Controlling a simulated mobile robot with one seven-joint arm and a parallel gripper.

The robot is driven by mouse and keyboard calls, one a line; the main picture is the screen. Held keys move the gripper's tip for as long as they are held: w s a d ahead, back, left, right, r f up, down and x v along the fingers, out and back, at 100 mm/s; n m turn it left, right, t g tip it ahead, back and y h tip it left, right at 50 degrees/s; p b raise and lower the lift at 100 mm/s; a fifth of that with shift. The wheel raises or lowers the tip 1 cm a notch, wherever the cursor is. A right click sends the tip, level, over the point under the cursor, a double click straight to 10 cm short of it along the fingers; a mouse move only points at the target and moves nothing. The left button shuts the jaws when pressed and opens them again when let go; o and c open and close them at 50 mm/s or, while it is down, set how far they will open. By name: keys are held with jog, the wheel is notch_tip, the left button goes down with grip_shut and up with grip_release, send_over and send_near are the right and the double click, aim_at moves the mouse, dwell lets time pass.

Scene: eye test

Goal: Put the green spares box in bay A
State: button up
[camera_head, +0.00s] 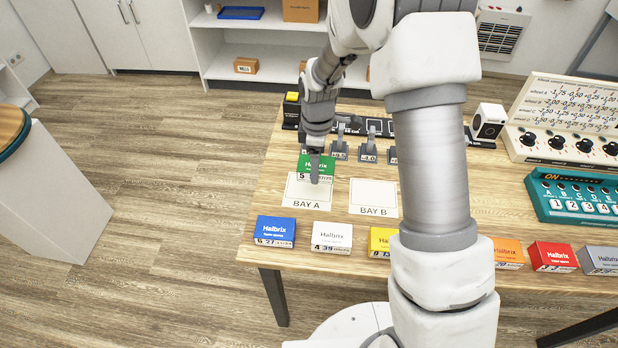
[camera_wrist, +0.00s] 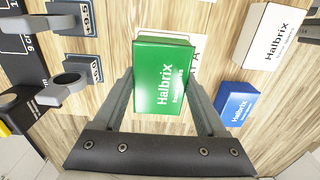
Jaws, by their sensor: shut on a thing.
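The green spares box (camera_wrist: 162,80) is between the two fingers of my gripper (camera_wrist: 163,90) in the wrist view. The fingers are shut on its sides. In the head view the green box (camera_head: 318,164) shows at the far edge of the white BAY A mat (camera_head: 303,190), partly hidden by my gripper (camera_head: 315,168). The box looks larger than the boxes on the table in the wrist view, so it seems raised; the exact gap below it cannot be told. The BAY A mat is partly covered by the box in the wrist view.
The BAY B mat (camera_head: 373,197) is empty, to the right. A blue box (camera_head: 275,231), a white box (camera_head: 332,236) and a yellow box (camera_head: 381,240) stand along the near edge. Grey stands (camera_head: 340,150) are behind the mats. Orange (camera_head: 508,252) and red (camera_head: 552,256) boxes are farther right.

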aim_at(309, 187)
jog(key=shift+a+f, duration=0.5)
jog(key=shift+a, duration=0.3)
jog(key=shift+w+f+b, duration=0.1)
jog(key=shift+f+b, duration=0.2)
jog(key=shift+f, duration=1.7)
jog(key=shift+f, duration=0.15)
jog(key=o, duration=1.4)
